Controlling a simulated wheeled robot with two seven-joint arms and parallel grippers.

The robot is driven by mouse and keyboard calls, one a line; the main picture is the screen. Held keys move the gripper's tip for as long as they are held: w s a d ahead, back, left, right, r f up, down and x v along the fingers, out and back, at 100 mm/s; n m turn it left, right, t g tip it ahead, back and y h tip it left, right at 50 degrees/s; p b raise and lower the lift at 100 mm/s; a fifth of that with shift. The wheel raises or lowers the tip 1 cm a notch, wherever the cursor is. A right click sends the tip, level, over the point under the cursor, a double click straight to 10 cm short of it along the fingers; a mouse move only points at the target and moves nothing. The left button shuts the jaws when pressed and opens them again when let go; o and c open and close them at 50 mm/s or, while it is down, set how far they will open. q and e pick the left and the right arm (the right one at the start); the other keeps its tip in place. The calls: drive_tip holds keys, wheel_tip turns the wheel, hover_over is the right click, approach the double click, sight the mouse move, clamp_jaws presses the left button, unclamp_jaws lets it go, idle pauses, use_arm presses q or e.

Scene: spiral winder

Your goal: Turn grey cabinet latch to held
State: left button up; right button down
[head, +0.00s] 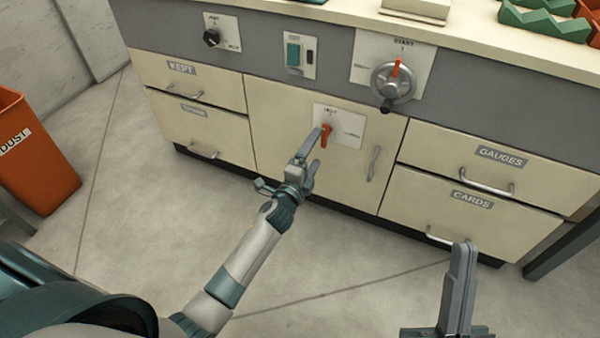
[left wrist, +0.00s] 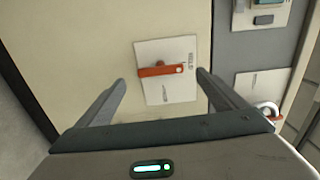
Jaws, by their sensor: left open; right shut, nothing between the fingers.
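The cabinet latch is a red-orange lever (head: 325,135) on a white plate (head: 349,126) on the cream cabinet door; I see no grey on the lever. In the head view it points down, away from the lettering at the plate's top. My left gripper (head: 317,150) is open in front of the latch. In the left wrist view its fingers (left wrist: 161,78) stand either side of the lever, apart from it. My right gripper (head: 465,245) is shut and empty at lower right.
A grey dial with a red pointer (head: 392,82), a teal switch (head: 293,54) and a black knob (head: 211,37) sit on the grey panel above. Drawers with handles (head: 487,184) flank the door. An orange dust bin (head: 38,165) stands left. The floor in front is clear.

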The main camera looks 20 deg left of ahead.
use_arm(q)
drive_tip(key=s+p, duration=0.1)
drive_tip(key=s, duration=0.8)
drive_tip(key=shift+s+a, duration=0.15)
drive_tip(key=shift+s, duration=0.15)
use_arm(e)
drive_tip(key=f+g, duration=0.1)
drive_tip(key=a+f, duration=0.1)
drive_tip(key=a+f+g, duration=0.1)
drive_tip(key=shift+s+f+g, duration=0.25)
drive_tip(key=shift+f+g, duration=0.05)
drive_tip(key=shift+d+r, duration=0.15)
drive_tip(key=shift+r, duration=0.05)
